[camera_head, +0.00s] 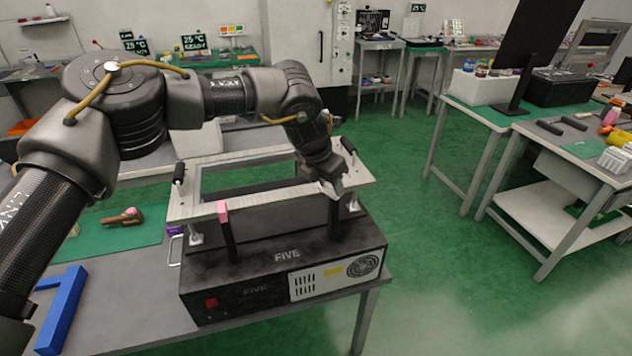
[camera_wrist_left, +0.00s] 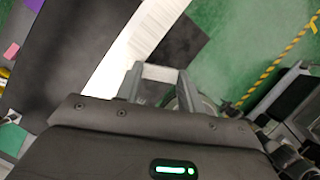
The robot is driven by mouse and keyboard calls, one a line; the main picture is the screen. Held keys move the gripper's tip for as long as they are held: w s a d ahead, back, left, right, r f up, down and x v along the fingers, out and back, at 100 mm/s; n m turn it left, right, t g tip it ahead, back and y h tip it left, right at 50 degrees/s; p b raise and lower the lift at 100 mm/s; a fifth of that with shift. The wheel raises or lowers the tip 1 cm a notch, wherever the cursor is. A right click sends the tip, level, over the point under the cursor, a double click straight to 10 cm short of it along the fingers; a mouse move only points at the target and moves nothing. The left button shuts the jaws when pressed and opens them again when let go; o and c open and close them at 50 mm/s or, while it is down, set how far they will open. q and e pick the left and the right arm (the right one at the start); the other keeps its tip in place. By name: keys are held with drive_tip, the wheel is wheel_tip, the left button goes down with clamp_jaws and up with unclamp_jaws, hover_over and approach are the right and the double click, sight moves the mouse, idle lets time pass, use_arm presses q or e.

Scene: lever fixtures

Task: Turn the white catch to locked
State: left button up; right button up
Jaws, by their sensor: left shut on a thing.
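The white catch shows in the left wrist view as a pale block (camera_wrist_left: 158,73) between my left gripper's two fingers. In the head view my left gripper (camera_head: 334,187) is shut on it, at the top of the right black post (camera_head: 334,218) on the front of the black FIVE box (camera_head: 262,279). The gripper mostly hides the catch there, and I cannot tell its exact angle. A pink catch (camera_head: 222,208) tops the left black post (camera_head: 230,238). My right gripper is out of view.
A light metal frame (camera_head: 195,208) with black handles (camera_head: 179,173) lies over the box. A blue bracket (camera_head: 62,309) and a brown-handled tool (camera_head: 123,217) lie on the table to the left. Open green floor (camera_head: 440,250) lies to the right.

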use_arm(q)
drive_tip(key=m, duration=0.1)
drive_tip(key=m+g+p, duration=0.1)
drive_tip(key=shift+s+d+f+m+h, duration=0.15)
drive_tip(key=shift+f+m+h, duration=0.05)
drive_tip(key=shift+m+h, duration=0.1)
drive_tip(key=shift+f+m+g+p, duration=0.1)
drive_tip(key=shift+m+g+p, duration=0.35)
drive_tip(key=shift+m, duration=0.75)
drive_tip(key=shift+d, duration=0.1)
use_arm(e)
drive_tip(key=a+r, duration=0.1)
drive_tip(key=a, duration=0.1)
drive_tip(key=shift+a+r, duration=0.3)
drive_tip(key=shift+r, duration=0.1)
use_arm(q)
drive_tip(key=shift+m, duration=0.3)
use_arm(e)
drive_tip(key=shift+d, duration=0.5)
use_arm(q)
drive_tip(key=o, duration=1)
drive_tip(key=shift+d, duration=0.15)
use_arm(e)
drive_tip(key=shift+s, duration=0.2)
